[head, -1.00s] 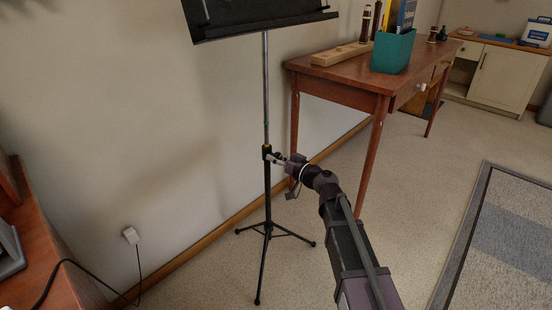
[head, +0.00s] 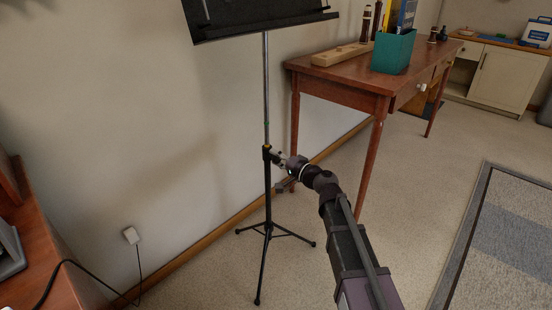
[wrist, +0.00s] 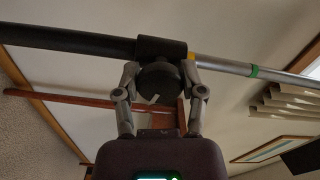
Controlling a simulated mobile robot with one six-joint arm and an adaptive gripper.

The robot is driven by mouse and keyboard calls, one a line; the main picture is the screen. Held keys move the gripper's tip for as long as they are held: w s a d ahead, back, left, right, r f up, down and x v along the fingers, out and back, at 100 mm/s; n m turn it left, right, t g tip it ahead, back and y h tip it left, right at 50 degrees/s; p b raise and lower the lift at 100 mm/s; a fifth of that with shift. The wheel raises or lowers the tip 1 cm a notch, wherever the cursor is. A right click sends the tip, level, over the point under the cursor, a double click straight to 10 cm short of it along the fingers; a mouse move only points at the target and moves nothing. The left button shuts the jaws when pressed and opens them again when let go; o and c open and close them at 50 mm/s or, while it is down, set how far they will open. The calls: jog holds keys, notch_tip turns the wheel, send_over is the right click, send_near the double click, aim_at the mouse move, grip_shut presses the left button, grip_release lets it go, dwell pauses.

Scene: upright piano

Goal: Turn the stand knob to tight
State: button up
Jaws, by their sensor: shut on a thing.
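The music stand (head: 267,200) stands upright on its tripod legs by the wall, with its black desk (head: 255,15) at the top of the picture. My gripper (head: 281,159) is at the collar partway up the stand's pole. In the wrist view, my gripper (wrist: 160,82) has one finger on each side of the round dark stand knob (wrist: 158,84) and is shut on it. The knob sits against the black collar (wrist: 162,48), and a pale mark shows on its face. The silver upper tube (wrist: 225,66) has a yellow ring and a green band. In the head view the knob is hidden by the fingers.
A wooden table (head: 340,82) with a teal bin (head: 393,52) and a wooden block stands right behind the stand. A power cord hangs from a wall plug (head: 131,235) at left. A grey rug (head: 500,240) lies at right. Carpet around the tripod is clear.

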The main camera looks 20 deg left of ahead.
jog(key=m, duration=0.7)
jog(key=shift+w+m, duration=0.1)
jog(key=shift+m, duration=0.2)
jog(key=m, duration=0.3)
jog(key=shift+r+m, duration=0.1)
jog(key=shift+m, duration=2.1)
jog(key=shift+w, duration=0.1)
jog(key=o, duration=1.1)
jog(key=shift+o, duration=0.2)
jog(key=shift+s+d, duration=0.1)
jog(key=shift+s, duration=0.1)
jog(key=v, duration=1.1)
jog(key=shift+d, duration=0.35)
